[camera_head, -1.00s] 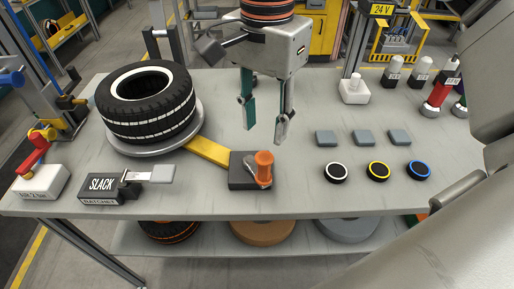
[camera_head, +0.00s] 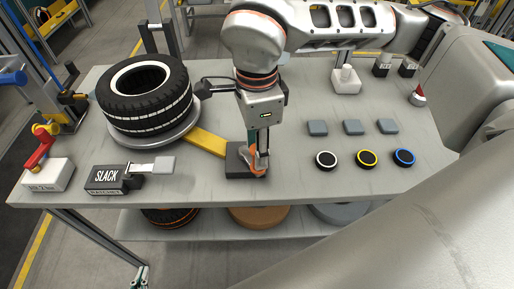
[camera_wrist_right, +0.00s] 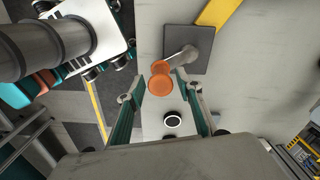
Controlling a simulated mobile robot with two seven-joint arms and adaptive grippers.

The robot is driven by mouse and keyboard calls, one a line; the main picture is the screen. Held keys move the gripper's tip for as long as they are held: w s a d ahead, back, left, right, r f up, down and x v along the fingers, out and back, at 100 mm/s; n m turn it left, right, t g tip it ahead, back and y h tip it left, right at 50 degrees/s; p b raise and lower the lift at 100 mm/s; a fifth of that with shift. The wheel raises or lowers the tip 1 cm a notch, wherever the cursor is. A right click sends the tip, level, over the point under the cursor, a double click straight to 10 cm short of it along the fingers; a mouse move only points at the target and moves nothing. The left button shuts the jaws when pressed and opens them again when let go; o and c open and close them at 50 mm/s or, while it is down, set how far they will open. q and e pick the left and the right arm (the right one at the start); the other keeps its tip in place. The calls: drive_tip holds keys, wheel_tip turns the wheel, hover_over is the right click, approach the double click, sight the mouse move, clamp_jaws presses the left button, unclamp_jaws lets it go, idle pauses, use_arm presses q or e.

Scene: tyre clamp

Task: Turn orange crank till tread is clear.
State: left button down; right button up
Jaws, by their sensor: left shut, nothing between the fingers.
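The orange crank handle (camera_head: 253,158) stands on a dark block (camera_head: 236,165) at the table's front middle. It also shows in the right wrist view (camera_wrist_right: 160,78), with a grey crank arm on the block. My right gripper (camera_head: 258,152) points down at the handle; in the wrist view (camera_wrist_right: 160,86) its fingers are apart, one on each side, with small gaps. The black tyre (camera_head: 148,110), with a white band and white tread stripes, lies on a round grey plate (camera_head: 190,130). My left gripper (camera_head: 139,277) is shut and empty, low at the bottom left beyond the table's front edge.
A yellow bar (camera_head: 206,142) joins plate and block. The SLACK ratchet box (camera_head: 106,179) and a white box with a red lever (camera_head: 48,175) are at the front left. Ringed black discs (camera_head: 367,158) and grey pads (camera_head: 353,127) lie right of the crank.

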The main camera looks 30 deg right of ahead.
drive_tip(key=shift+f, duration=0.6)
clamp_jaws()
